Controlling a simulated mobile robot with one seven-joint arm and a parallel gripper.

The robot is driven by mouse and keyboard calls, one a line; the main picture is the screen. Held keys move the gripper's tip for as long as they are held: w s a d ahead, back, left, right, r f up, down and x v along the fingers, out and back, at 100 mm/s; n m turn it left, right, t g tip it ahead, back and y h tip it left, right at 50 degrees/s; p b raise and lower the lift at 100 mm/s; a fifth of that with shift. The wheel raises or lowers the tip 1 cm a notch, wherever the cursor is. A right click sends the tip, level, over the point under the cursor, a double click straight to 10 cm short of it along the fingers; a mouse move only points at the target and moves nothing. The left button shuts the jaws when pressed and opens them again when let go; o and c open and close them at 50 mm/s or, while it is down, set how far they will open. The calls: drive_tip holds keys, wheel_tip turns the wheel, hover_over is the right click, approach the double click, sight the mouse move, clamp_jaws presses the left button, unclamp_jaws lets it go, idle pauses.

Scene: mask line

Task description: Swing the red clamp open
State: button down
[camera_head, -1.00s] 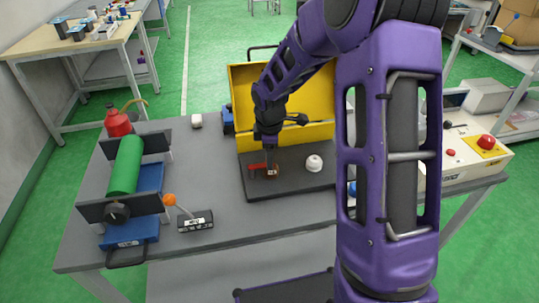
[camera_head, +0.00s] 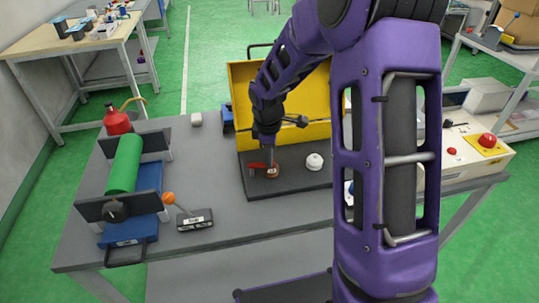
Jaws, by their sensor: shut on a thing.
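The red clamp (camera_head: 256,166) is small in the head view, on the dark base tray in front of the yellow panel. It joins a small reddish-brown round part (camera_head: 272,172). My gripper (camera_head: 268,165) reaches down from above, at the clamp's right end beside the round part. It is shut on the clamp. The fingertips are tiny and partly hidden, so the exact grip point is unclear.
A white knob (camera_head: 314,161) stands on the dark tray (camera_head: 290,184) just right of my gripper. The yellow panel (camera_head: 310,90) rises close behind. A green roller (camera_head: 126,164) on a blue stand is at left.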

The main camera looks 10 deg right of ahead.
drive_tip(key=m, duration=0.1)
drive_tip(key=s+m+b, duration=0.1)
drive_tip(key=m, duration=0.1)
drive_tip(key=shift+s+a+f+b, duration=0.1)
drive_tip(key=shift+s+a+b, duration=0.1)
drive_tip(key=shift+a+b, duration=0.15)
drive_tip(key=m, duration=0.2)
drive_tip(key=s+a+m+b, duration=0.1)
drive_tip(key=m, duration=0.1)
drive_tip(key=m+g+h, duration=0.1)
drive_tip(key=m, duration=0.1)
drive_tip(key=shift+s+a, duration=0.35)
drive_tip(key=shift+s, duration=0.05)
drive_tip(key=m, duration=0.1)
drive_tip(key=a+m, duration=0.1)
drive_tip(key=m, duration=0.1)
drive_tip(key=shift+s+a+g, duration=0.2)
drive_tip(key=shift+s+g, duration=0.1)
drive_tip(key=shift+s+a+m+g, duration=0.15)
drive_tip(key=shift+a+m, duration=0.25)
drive_tip(key=shift+m, duration=0.65)
drive_tip(key=shift+w+a+m+g, duration=0.1)
drive_tip(key=shift+a+m+g, duration=0.25)
drive_tip(key=shift+m, duration=0.7)
drive_tip(key=shift+a, duration=0.15)
drive_tip(key=c, duration=0.7)
unclamp_jaws()
drive_tip(key=shift+r, duration=0.2)
